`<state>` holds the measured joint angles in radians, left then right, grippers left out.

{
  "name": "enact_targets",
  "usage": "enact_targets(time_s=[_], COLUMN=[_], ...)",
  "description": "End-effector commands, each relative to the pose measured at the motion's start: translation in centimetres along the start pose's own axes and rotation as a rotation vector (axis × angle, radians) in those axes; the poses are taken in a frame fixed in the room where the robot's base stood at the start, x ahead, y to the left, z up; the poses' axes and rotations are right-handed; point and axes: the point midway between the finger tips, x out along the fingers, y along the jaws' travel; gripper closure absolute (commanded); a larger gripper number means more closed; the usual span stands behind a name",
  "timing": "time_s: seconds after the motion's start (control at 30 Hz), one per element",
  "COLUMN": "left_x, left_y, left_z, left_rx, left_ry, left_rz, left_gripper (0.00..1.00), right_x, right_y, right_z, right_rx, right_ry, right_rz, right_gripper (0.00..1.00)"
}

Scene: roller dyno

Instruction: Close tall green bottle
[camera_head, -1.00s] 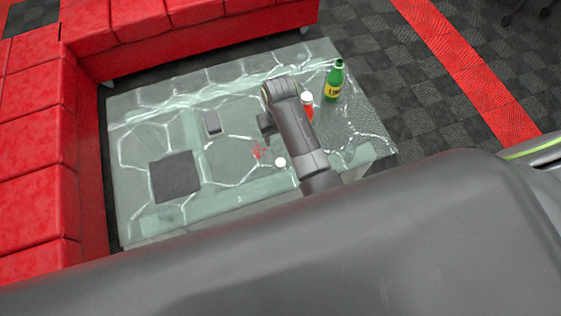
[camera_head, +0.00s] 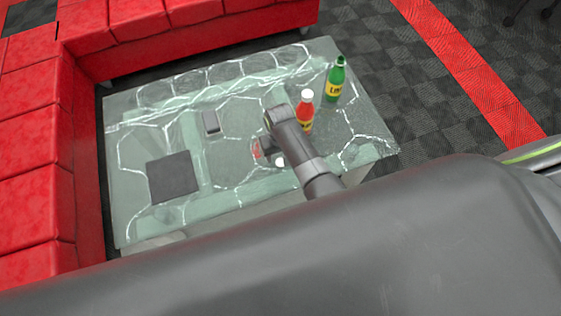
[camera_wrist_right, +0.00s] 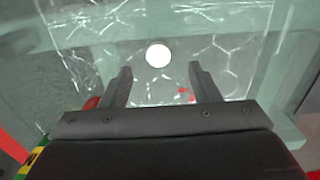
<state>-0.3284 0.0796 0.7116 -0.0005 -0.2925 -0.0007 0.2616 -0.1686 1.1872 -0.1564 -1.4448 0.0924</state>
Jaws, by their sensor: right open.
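The tall green bottle (camera_head: 335,84) with a yellow label stands upright on the glass table at its far right; part of it shows at the lower left of the right wrist view (camera_wrist_right: 36,158). A small round white piece, like a cap (camera_head: 280,162), lies on the table, partly hidden by my arm. In the right wrist view the white cap (camera_wrist_right: 158,55) is whole, just beyond and between my fingertips. My right gripper (camera_wrist_right: 160,72) is open and empty, pointing at it. In the head view the right gripper (camera_head: 264,149) is mostly hidden. My left gripper is not in view.
A red bottle (camera_head: 305,115) with a white top stands close behind my right arm. A dark square (camera_head: 173,178) and a small grey block (camera_head: 211,122) lie on the glass table (camera_head: 130,215). A red sofa (camera_head: 35,190) borders the table's left and back.

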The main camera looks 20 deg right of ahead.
Motion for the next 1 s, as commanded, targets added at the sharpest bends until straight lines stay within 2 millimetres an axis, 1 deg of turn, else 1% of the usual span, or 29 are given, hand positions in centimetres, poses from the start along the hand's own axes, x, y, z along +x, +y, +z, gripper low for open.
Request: enact_targets(time_s=[0.1,0.27,0.43,0.6,0.87,1.0], left_x=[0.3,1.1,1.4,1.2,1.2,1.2], left_y=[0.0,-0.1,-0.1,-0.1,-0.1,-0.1], left_z=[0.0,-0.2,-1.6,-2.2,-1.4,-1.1], left_rx=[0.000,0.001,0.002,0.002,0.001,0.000], left_ry=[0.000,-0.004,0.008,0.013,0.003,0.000], left_rz=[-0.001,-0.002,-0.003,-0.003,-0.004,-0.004], left_gripper=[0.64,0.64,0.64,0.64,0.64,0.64], right_x=[0.6,2.9,4.9,5.2,5.2,5.2], right_y=[0.1,0.3,0.2,0.2,0.2,0.2], right_z=[0.0,-0.1,-0.2,-0.2,-0.1,-0.1], right_rx=[0.000,0.000,-0.001,0.000,0.000,0.000], right_ry=[-0.001,-0.003,-0.001,0.000,0.000,0.000], right_rz=[0.001,0.001,0.000,0.000,0.000,0.000], right_gripper=[0.44,0.44,0.44,0.44,0.44,0.62])
